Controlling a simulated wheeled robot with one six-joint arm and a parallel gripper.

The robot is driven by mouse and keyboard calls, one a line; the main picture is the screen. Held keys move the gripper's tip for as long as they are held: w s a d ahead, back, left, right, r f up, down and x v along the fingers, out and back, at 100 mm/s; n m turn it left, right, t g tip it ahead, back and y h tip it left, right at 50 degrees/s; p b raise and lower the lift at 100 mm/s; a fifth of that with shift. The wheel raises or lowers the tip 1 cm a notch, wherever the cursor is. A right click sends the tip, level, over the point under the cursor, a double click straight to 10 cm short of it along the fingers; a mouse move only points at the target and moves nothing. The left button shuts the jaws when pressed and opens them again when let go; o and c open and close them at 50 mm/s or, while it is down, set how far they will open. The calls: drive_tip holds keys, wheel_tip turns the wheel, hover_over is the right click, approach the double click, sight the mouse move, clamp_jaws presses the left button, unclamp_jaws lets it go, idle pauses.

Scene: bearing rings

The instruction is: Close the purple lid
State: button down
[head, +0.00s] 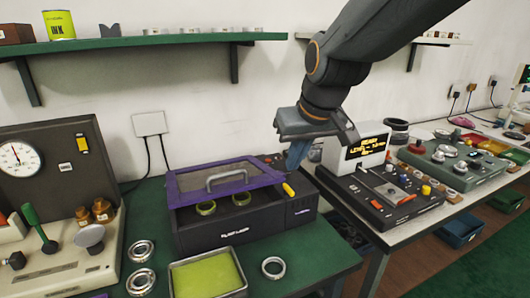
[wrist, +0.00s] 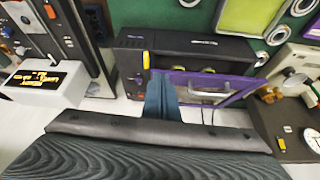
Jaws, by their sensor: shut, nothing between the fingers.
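The purple-framed lid (head: 222,181) of the dark box (head: 245,222) is open. It is tilted up, with a grey handle and a see-through panel. Two yellow-green rings (head: 206,208) lie inside the box under it. In the wrist view the lid (wrist: 215,86) spans right of my gripper. My gripper (head: 292,164) is shut and empty, pointing down just behind the lid's right end. In the wrist view its blue fingers (wrist: 162,85) are beside the lid's left end; I cannot tell whether they touch it.
A yellow lever (head: 289,190) sits at the box's right side. A tray with a yellow-green bottom (head: 207,277) and loose metal rings (head: 273,267) are in front. A white display device (head: 357,147) stands to the right, a gauge panel (head: 35,160) to the left.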

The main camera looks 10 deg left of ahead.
drive_tip(key=a+r+n+p, duration=0.1)
drive_tip(key=a+r+p, duration=0.1)
drive_tip(key=a+r, duration=0.3)
drive_tip(key=shift+t+y, duration=0.3)
drive_tip(key=shift+y, duration=0.1)
drive_tip(key=x, duration=0.3)
drive_tip(key=p+x, duration=0.1)
drive_tip(key=x, duration=0.5)
drive_tip(key=shift+w+f+p, duration=0.15)
drive_tip(key=shift+w+p, duration=0.2)
drive_tip(key=shift+w, duration=0.15)
drive_tip(key=f, duration=0.3)
drive_tip(key=shift+s+d+f, duration=0.1)
drive_tip(key=shift+s+d, duration=0.05)
drive_tip(key=shift+s, duration=0.1)
drive_tip(key=shift+f, duration=0.4)
